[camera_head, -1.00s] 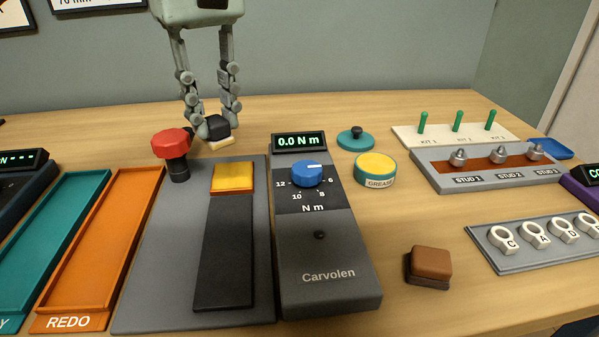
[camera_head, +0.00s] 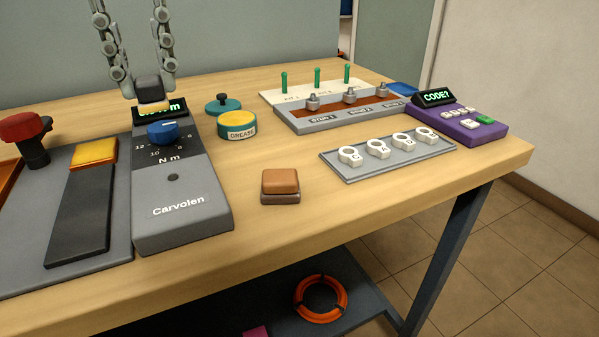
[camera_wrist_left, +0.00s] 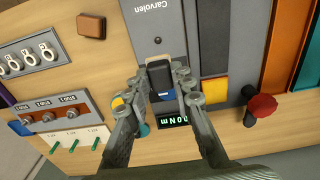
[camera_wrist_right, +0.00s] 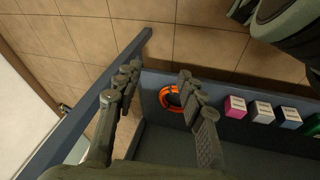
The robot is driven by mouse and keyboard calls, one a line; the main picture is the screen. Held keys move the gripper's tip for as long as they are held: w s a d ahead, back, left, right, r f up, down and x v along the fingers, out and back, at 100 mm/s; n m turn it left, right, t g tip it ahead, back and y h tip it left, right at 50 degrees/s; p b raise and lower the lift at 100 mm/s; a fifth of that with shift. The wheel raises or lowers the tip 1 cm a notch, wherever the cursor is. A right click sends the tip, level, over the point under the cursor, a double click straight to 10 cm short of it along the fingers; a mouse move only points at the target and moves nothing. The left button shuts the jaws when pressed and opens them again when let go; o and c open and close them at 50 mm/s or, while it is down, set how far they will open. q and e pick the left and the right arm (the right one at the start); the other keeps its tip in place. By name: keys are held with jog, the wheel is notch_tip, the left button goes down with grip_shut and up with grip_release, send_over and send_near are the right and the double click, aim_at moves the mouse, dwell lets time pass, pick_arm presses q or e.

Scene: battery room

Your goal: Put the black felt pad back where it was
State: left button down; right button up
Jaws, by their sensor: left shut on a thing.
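My left gripper (camera_head: 148,86) is shut on a small black block with a pale cream underside, which I take as the black felt pad (camera_head: 149,89). It holds the pad in front of the display of the grey Carvolen torque tester (camera_head: 183,205), above the blue dial; whether it touches is not clear. In the left wrist view the pad (camera_wrist_left: 159,78) sits between the fingertips, over the tester. My right gripper (camera_wrist_right: 158,72) is open and empty, with the lower shelf and floor in its view.
A brown block on a dark base (camera_head: 280,184), a grease tin (camera_head: 237,125) and a teal knobbed lid (camera_head: 223,105) stand right of the tester. The stud rack (camera_head: 340,112), lettered ring tray (camera_head: 388,154) and purple keypad (camera_head: 466,125) are farther right. Bare wood lies in front.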

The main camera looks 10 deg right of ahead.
pick_arm(q)
jog(key=shift+d+f, duration=0.2)
jog(key=shift+d, duration=0.15)
jog(key=w+d+f, duration=0.1)
jog(key=d+f, duration=0.1)
jog(key=d, duration=0.1)
jog(key=w+d+f, duration=0.2)
jog(key=d, duration=0.1)
jog(key=w+d+f+b, duration=0.1)
jog(key=d+f, duration=0.1)
jog(key=d, duration=0.1)
jog(key=shift+w+d+f, duration=0.15)
jog(key=shift+w+d, duration=0.15)
jog(key=shift+w, duration=0.1)
jog(key=shift+w+d+f, duration=0.1)
jog(key=shift+d+f, duration=0.1)
notch_tip(320, 180, down, 4)
jog(key=shift+r, duration=0.1)
pick_arm(e)
jog(key=w+a+t, duration=0.1)
jog(key=w+a+r+t, duration=0.1)
jog(key=w+a+r+y, duration=0.1)
jog(key=w, duration=0.1)
jog(key=shift+a+r+n+t, duration=0.1)
jog(key=shift+r+n+t, duration=0.05)
jog(key=shift+n+t, duration=0.2)
pick_arm(q)
jog(key=shift+f, duration=0.2)
pick_arm(e)
jog(key=shift+w, duration=0.2)
